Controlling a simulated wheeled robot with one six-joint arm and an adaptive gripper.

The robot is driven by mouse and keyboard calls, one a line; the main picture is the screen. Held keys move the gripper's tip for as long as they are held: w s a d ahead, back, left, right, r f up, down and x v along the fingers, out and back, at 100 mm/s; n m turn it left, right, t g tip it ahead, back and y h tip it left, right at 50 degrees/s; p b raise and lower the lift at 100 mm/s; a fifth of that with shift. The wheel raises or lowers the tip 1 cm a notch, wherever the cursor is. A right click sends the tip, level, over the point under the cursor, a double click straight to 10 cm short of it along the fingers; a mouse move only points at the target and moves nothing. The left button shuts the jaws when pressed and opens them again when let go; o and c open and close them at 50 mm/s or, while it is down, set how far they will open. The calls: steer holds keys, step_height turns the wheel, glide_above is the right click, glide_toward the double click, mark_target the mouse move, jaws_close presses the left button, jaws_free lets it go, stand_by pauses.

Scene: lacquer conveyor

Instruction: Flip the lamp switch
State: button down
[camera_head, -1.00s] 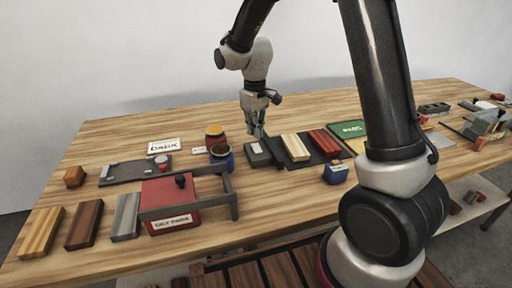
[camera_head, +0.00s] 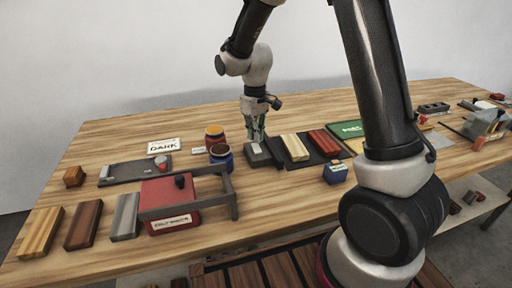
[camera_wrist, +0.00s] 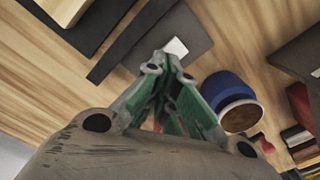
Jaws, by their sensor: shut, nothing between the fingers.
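A dark grey box (camera_head: 258,157), which looks like the lamp switch, sits on the table left of the striped blocks. In the wrist view its dark top (camera_wrist: 190,28) shows a small white piece (camera_wrist: 176,47) right by my fingertips. My gripper (camera_head: 257,139) points down over this box, shut and empty. The green-sided fingers (camera_wrist: 164,62) come together at the box; whether they touch it I cannot tell. A dark board (camera_head: 130,173) at left carries a red-and-white round piece (camera_head: 161,161), possibly the lamp. A "DARK" sign (camera_head: 164,146) stands behind it.
A dark tray (camera_head: 320,150) with striped blocks is close right. A red box (camera_head: 168,195) under a grey frame (camera_head: 233,195) stands in front left.

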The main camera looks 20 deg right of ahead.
mark_target(261, 150)
steer(key=shift+f, duration=1.2)
stand_by(1.0)
steer(key=shift+r, duration=3.55)
steer(key=s, duration=0.2)
steer(key=s+d+f+g, duration=0.1)
steer(key=shift+m, duration=0.4)
steer(key=s+d+r+m+t, duration=0.1)
steer(key=s+d+r, duration=0.3)
steer(key=s, duration=0.3)
steer(key=s+d+r+m+t, duration=0.2)
steer(key=s+d+r, duration=0.3)
steer(key=s, duration=0.3)
steer(key=s+d+r+m+t, duration=0.2)
steer(key=s+d+r, duration=0.3)
steer(key=s, duration=0.3)
steer(key=shift+v, duration=0.8)
